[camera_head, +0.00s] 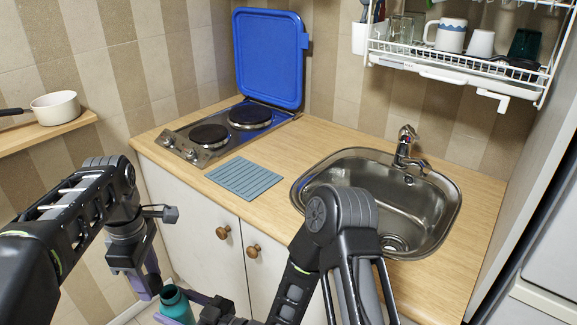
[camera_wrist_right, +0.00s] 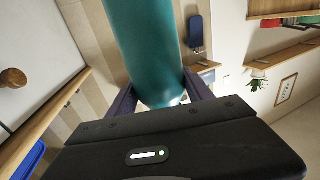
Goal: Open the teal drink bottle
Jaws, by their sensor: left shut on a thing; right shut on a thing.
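The teal drink bottle (camera_head: 178,306) is low in the head view, in front of the counter, and its lower part is cut off by the picture edge. My right gripper (camera_wrist_right: 163,95) is shut on the bottle, with a purple finger on each side of the teal body (camera_wrist_right: 148,45) in the right wrist view. My left gripper (camera_head: 152,284) reaches down from the left at the bottle's upper end. Its purple fingers are closed there, partly hidden. I cannot tell exactly which part of the bottle they grip, or whether the cap is loose.
The wooden counter (camera_head: 285,215) holds a hob (camera_head: 215,133) with its blue lid (camera_head: 270,60) raised, a grey-blue mat (camera_head: 243,178) and a steel sink (camera_head: 425,200). Cupboard doors with round knobs (camera_head: 223,232) are behind the grippers. A wooden shelf (camera_head: 45,132) with a white pan is at left.

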